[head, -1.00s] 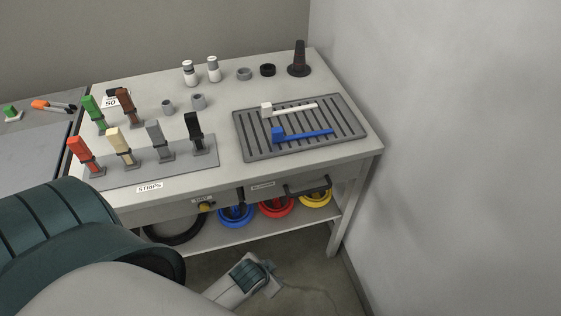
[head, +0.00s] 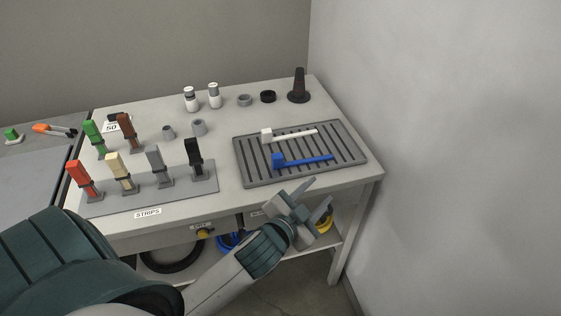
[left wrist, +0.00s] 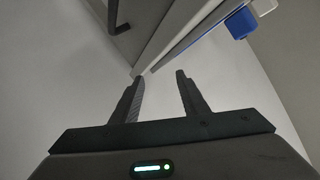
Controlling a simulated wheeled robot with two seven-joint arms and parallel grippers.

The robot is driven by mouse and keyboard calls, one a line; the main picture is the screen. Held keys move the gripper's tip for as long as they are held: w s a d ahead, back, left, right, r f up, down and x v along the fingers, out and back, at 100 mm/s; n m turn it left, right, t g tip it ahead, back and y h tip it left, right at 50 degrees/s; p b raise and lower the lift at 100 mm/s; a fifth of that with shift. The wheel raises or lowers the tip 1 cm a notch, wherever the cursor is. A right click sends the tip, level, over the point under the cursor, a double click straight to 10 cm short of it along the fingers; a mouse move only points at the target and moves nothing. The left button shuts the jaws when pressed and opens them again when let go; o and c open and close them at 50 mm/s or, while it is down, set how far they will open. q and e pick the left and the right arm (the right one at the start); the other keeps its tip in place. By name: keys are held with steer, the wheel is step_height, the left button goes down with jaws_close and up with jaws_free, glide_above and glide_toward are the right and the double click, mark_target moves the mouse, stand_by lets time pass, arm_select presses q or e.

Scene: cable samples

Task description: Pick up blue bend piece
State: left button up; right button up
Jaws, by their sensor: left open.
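The blue bend piece (head: 305,160) lies on the grey slatted tray (head: 241,160), with its thick block end at the left and its thin bar reaching right. A white piece of the same shape (head: 290,134) lies behind it on the tray. My left gripper (head: 314,200) is open and empty, just in front of the table's front edge, below the tray in the picture. In the left wrist view its two fingers (left wrist: 160,88) are apart with nothing between them, and a blue block (left wrist: 240,23) shows at the upper right. My right gripper is not in view.
A rack labelled STRIPS (head: 205,184) holds several coloured upright pieces at the table's left. Bottles (head: 214,95), rings (head: 268,97) and a dark cone (head: 299,88) stand at the back. A wall (head: 450,150) closes the right side. Coloured coils sit on the lower shelf.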

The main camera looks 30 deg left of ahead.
arm_select(q)
steer(key=w+d+r+m+t+h, duration=0.3)
steer(key=d+r+m+h, duration=0.15)
steer(key=r, duration=0.55)
steer(key=w+d+r+m+t+h, duration=0.2)
steer(key=w+d+r+m+h, duration=0.25)
steer(key=r, duration=0.45)
steer(key=s+d+r+m+g+h, duration=0.35)
steer(key=d+m+g+h, duration=0.35)
steer(key=m, duration=0.5)
steer(key=s+d+r+m+g+h, duration=0.2)
steer(key=s+d+m+g+h, duration=0.2)
steer(key=m+g, duration=0.7)
steer(key=w+a+f+m+g+y, duration=0.2)
steer(key=a+f+m+g+y, duration=0.1)
steer(key=a+f+m+y, duration=0.6)
steer(key=w+a+r+n+y, duration=0.1)
steer(key=a+y, duration=0.4)
steer(key=a, duration=0.8)
steer(key=w+a+r+n+y, duration=0.1)
steer(key=a+y, duration=0.5)
steer(key=a, duration=0.7)
steer(key=shift+w+r+n+t, duration=0.3)
steer(key=shift+w+t, duration=0.1)
steer(key=shift+w, duration=0.3)
